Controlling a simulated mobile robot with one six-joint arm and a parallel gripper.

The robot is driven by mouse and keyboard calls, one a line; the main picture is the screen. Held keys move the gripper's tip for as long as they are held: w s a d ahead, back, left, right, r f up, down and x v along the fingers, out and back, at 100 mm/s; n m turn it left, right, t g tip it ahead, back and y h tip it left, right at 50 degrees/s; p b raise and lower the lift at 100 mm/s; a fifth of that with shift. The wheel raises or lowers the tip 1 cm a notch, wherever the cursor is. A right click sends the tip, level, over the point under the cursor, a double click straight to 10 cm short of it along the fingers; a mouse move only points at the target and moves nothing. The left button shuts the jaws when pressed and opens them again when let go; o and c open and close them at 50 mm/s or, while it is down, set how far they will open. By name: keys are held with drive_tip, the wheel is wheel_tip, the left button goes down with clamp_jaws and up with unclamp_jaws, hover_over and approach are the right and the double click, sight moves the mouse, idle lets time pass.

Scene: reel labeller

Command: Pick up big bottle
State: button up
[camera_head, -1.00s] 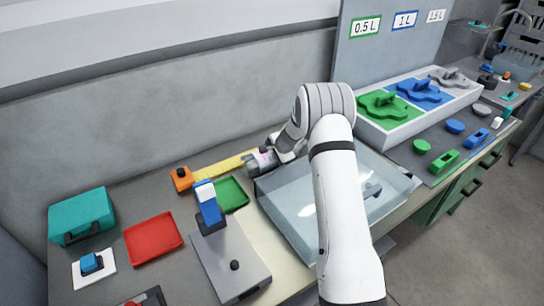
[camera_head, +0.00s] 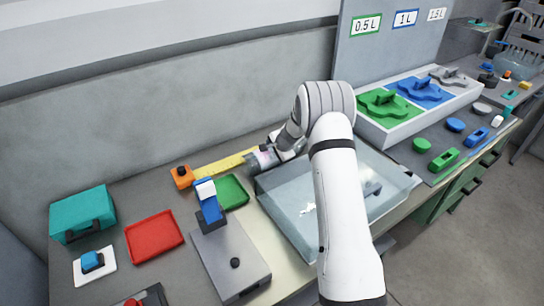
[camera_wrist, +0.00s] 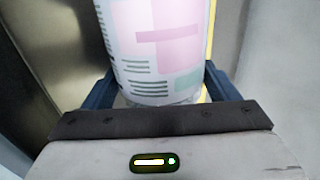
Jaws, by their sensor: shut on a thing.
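My gripper (camera_wrist: 158,95) is shut on the big bottle (camera_wrist: 160,50), which fills the top middle of the wrist view. The bottle has a white label with a pink block, grey text lines and a small green patch. Dark blue fingers show on either side of it. In the head view the bottle (camera_head: 265,157) is small, partly covered by my wrist, and lies near the far left corner of the clear tray. Its cap end and full length cannot be made out.
A clear tray (camera_head: 285,222) lies under my arm with unclear items in it. To the left are a green tray (camera_head: 232,192), a blue and white device (camera_head: 208,200), an orange block (camera_head: 182,177) and a red tray (camera_head: 153,237). Coloured fixtures (camera_head: 420,90) stand at the right.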

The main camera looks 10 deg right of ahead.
drive_tip(key=shift+s+f, duration=0.25)
drive_tip(key=shift+f, duration=0.15)
drive_tip(key=c, duration=0.3)
drive_tip(key=shift+w+r, duration=0.15)
drive_tip(key=shift+c, duration=0.5)
drive_tip(key=shift+r, duration=0.15)
